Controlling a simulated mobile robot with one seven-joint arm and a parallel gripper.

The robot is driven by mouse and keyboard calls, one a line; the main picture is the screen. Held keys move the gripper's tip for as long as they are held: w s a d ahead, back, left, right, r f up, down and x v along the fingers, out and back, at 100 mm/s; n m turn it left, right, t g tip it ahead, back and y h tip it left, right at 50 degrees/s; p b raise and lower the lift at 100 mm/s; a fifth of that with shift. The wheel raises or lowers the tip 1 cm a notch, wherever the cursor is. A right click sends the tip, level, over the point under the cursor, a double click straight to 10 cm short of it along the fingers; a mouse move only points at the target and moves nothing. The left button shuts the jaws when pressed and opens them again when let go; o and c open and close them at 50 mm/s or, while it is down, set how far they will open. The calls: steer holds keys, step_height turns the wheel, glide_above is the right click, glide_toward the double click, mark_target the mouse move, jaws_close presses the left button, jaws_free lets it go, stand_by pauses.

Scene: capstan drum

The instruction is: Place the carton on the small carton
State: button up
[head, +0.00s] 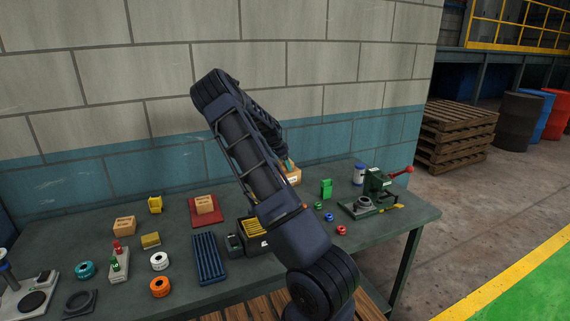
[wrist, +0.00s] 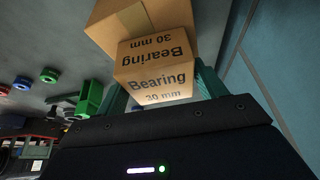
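A brown carton (wrist: 155,88) printed "Bearing 30 mm" is between the two green fingers of my gripper (wrist: 165,90) in the wrist view. The fingers lie close against both its sides. A wider plain carton (wrist: 185,14) with a tape strip is just beyond it; I cannot tell if they touch. In the head view my arm hides most of my gripper, and part of a carton (head: 294,176) shows at the back of the table. One small brown carton (head: 204,204) sits on a red mat, and another carton (head: 124,225) stands further left.
The block wall (wrist: 285,60) runs close along the back.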

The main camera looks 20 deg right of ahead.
steer(key=shift+o, duration=1.2)
steer(key=shift+r, duration=0.2)
steer(key=v, duration=1.1)
steer(key=s+a+r+n+t+y, duration=0.1)
steer(key=s+a+r+n+y, duration=0.25)
steer(key=s, duration=0.65)
steer(key=s+a+r+n+t, duration=0.1)
steer(key=s+a+r+n, duration=0.25)
steer(key=s+r, duration=0.4)
steer(key=s+a+r+n+y, duration=0.2)
steer(key=s+a+r+n, duration=0.15)
steer(key=s, duration=0.75)
steer(key=s+a+n+t, duration=0.1)
steer(key=s+a+n, duration=0.1)
steer(key=s, duration=0.5)
steer(key=s+a+n, duration=0.3)
steer(key=s, duration=0.4)
steer(key=s+a+n+t+h, duration=0.1)
steer(key=s+a+n, duration=0.1)
steer(key=s, duration=0.5)
steer(key=shift+a+f+t, duration=0.3)
steer(key=shift+a, duration=0.45)
